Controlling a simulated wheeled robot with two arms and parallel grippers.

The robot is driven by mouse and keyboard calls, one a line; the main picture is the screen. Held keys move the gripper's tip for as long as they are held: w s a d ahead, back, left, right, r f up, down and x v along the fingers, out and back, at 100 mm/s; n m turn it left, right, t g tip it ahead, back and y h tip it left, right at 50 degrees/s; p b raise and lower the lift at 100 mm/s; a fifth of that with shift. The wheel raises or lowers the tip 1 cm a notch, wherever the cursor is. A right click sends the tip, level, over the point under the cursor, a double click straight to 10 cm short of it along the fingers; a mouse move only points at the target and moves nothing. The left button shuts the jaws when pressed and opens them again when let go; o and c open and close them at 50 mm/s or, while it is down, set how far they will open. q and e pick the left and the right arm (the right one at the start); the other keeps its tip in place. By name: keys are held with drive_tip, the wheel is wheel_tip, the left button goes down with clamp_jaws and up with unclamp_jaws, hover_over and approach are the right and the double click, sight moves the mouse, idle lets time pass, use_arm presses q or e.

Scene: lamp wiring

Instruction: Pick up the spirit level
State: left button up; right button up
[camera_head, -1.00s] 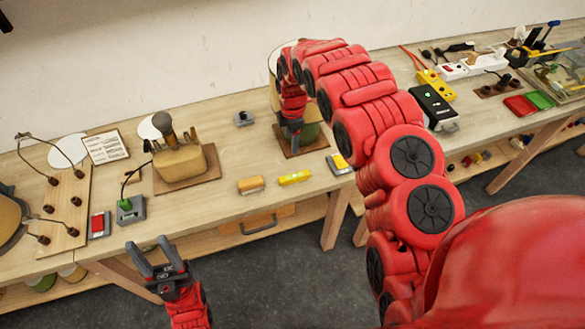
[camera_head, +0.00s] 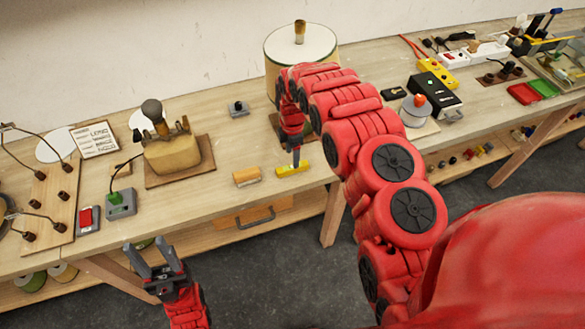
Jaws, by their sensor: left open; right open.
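The spirit level (camera_head: 285,170) is a small yellow bar lying near the front edge of the table. My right gripper (camera_head: 295,162) points down at it, with its fingertips at or just above the bar's right part. Its jaws are open, though the gap between the fingers is hard to see from here. I cannot tell whether the fingers touch the level. My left gripper (camera_head: 152,260) is open and empty in front of the table, above the floor at lower left.
A wooden block (camera_head: 247,177) lies just left of the level. A lamp base on a board (camera_head: 172,150) stands further left. A large drum-shaped lamp (camera_head: 318,45) stands behind my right arm. A grey switch box (camera_head: 120,204) sits near the front edge.

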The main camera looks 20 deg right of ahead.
sight(292, 169)
drive_tip(key=shift+s+f+p, duration=0.2)
drive_tip(key=shift+f+p, duration=0.45)
drive_tip(key=shift+f, duration=0.05)
wheel_tip(292, 169, down, 2)
drive_tip(key=shift+a+f+p, duration=0.1)
drive_tip(key=shift+p, duration=0.3)
drive_tip(key=shift+f, duration=0.8)
clamp_jaws()
